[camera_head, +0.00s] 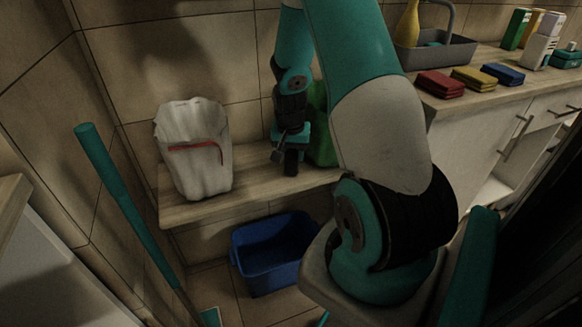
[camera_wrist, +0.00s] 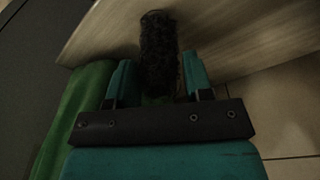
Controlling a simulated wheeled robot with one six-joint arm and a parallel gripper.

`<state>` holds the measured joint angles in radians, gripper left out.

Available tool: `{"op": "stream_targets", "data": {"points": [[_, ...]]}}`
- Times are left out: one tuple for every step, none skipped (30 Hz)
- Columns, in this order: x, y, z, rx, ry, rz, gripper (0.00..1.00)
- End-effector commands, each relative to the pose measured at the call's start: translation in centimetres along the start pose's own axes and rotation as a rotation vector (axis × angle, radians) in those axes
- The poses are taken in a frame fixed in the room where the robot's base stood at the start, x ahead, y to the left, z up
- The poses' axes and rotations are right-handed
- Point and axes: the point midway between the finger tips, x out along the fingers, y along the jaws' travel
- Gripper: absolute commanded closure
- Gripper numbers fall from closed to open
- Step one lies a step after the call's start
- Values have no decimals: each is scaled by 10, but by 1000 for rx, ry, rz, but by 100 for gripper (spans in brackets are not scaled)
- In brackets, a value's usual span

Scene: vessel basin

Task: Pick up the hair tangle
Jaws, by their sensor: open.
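The hair tangle (camera_wrist: 160,45) is a dark, fuzzy, elongated clump on the wooden shelf in the wrist view. My gripper (camera_wrist: 158,76) is open, with one teal finger on each side of the tangle's near part. The tangle's far end extends past the fingertips. Its near end is dark and hard to make out close to the palm. In the head view my gripper (camera_head: 284,150) is low over the shelf, and a dark upright shape at its tip looks like the tangle (camera_head: 291,163). I cannot tell whether the fingers touch it.
The wooden shelf (camera_head: 255,190) holds a white bag (camera_head: 192,150) with a red tie on the left. A green object (camera_head: 322,135) stands close behind my gripper. A blue basin (camera_head: 272,245) sits below. Red, yellow and blue cloths (camera_head: 440,84) lie on the right counter.

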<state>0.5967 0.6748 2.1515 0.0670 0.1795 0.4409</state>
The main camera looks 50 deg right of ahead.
Motion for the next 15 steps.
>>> {"op": "stream_targets", "data": {"points": [[0, 0, 0, 0, 0, 0, 53], [0, 0, 0, 0, 0, 0, 53], [0, 0, 0, 0, 0, 0, 53], [0, 0, 0, 0, 0, 0, 58], [-1, 0, 0, 0, 0, 0, 65], [-1, 0, 0, 0, 0, 0, 74], [-1, 0, 0, 0, 0, 0, 81], [-1, 0, 0, 0, 0, 0, 88], [-1, 0, 0, 0, 0, 0, 97], [-1, 0, 0, 0, 0, 0, 100], [-1, 0, 0, 0, 0, 0, 100], [-1, 0, 0, 0, 0, 0, 100], [-1, 0, 0, 0, 0, 0, 100], [-1, 0, 0, 0, 0, 0, 100], [-1, 0, 0, 0, 0, 0, 100]]}}
